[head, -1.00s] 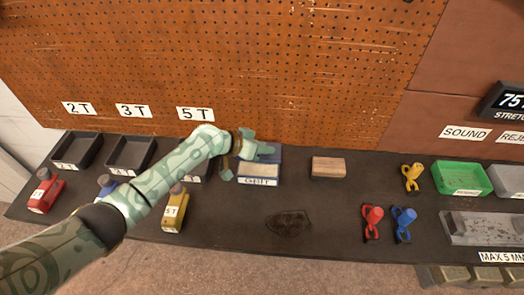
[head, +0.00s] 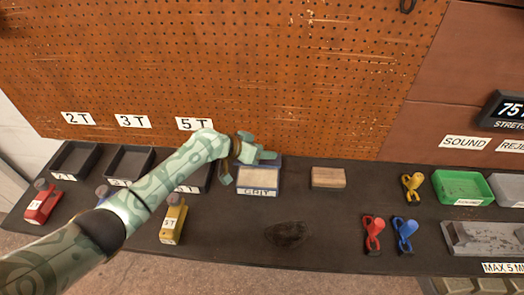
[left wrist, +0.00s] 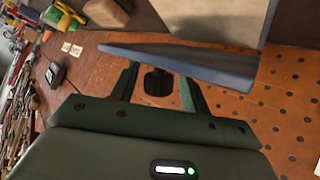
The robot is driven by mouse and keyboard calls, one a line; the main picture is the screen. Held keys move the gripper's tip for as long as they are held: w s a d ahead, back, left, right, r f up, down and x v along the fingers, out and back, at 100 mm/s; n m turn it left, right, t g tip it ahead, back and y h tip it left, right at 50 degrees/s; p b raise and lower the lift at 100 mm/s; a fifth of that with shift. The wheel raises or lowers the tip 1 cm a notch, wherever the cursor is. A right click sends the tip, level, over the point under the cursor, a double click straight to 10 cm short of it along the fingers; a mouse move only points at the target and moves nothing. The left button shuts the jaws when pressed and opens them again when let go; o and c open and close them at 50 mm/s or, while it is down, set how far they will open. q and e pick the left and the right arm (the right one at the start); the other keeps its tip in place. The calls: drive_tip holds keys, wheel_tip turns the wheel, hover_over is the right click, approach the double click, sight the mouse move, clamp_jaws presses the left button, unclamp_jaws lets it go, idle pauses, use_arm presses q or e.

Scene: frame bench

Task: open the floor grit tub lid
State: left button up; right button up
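The blue grit tub (head: 258,191) stands at the back middle of the bench, with a label reading GRIT on its front. Its pale contents show from above. The blue lid (head: 270,161) is raised at the rear, partly hidden by my left gripper. In the left wrist view the lid (left wrist: 190,66) is a tilted blue slab beside the pale tub contents. My left gripper (head: 247,162) is at the rear left of the tub with its fingers spread. A dark knob-like piece (left wrist: 158,82) shows between the fingers, with gaps on both sides. My right gripper is out of view.
A wooden block (head: 328,178) lies right of the tub. Black trays (head: 128,164) and a yellow tool (head: 173,222) lie left. Red and blue clamps (head: 404,235) stand at the right front. The pegboard (head: 300,90) rises close behind. Bench front is clear around a dark stain (head: 287,233).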

use_arm(q)
drive_tip(key=shift+s, duration=0.1)
drive_tip(key=p+v, duration=0.4)
drive_tip(key=v, duration=1.2)
drive_tip(key=shift+p, duration=0.3)
drive_tip(key=shift+r, duration=0.15)
